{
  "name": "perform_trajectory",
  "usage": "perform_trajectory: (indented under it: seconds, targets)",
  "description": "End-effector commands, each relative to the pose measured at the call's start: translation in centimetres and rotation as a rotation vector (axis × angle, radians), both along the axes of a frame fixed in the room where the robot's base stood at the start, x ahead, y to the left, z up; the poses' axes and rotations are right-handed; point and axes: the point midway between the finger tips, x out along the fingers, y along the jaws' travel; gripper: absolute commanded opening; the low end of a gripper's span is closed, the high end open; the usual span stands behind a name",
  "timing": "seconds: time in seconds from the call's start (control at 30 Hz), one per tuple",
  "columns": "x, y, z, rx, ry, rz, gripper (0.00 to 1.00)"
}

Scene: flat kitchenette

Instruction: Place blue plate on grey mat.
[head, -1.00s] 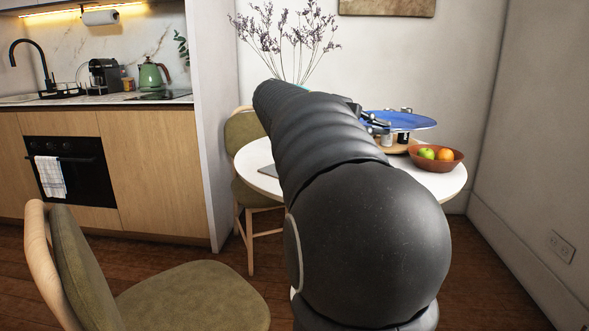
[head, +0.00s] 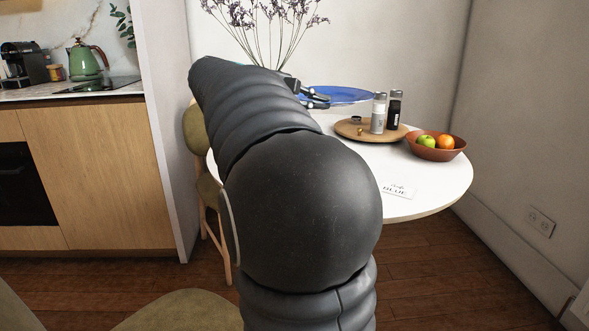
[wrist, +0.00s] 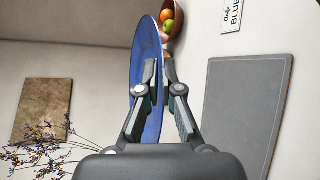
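The blue plate (head: 345,95) is held roughly level above the far part of the white round table. My gripper (head: 318,98) is shut on its near left rim; my arm hides part of the table. In the wrist view, the fingers of my gripper (wrist: 161,78) close on the rim of the blue plate (wrist: 143,60), which looks upright because that view is turned sideways. The grey mat (wrist: 245,110) lies flat and bare on the table, at right in the wrist view. The plate is apart from it. In the head view my arm hides the mat.
A round wooden tray (head: 350,130) holds a grey shaker (head: 378,113) and a dark shaker (head: 395,108). A brown fruit bowl (head: 436,150) stands at its right. A card (head: 398,190) marked BLUE lies at the table's front. Dried flowers (head: 262,30) rise behind my arm.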

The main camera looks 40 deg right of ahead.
Motion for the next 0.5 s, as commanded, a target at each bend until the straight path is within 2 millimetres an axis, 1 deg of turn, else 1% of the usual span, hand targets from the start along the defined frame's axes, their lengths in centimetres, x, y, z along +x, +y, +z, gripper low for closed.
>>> perform_trajectory:
  seconds: [0.03,0.1,0.27,0.47,0.5]
  targets:
    - [0.0,0.1,0.1,-0.002,-0.002,0.001,0.00]
    - [0.0,0.1,-0.7,-0.002,-0.002,0.002,0.00]
    - [0.0,0.0,-1.6,-0.002,-0.001,0.000,0.00]
    - [-0.1,-0.1,-3.3,-0.002,-0.002,-0.002,0.00]
    - [-0.1,-0.1,-3.8,-0.002,-0.002,-0.002,0.00]
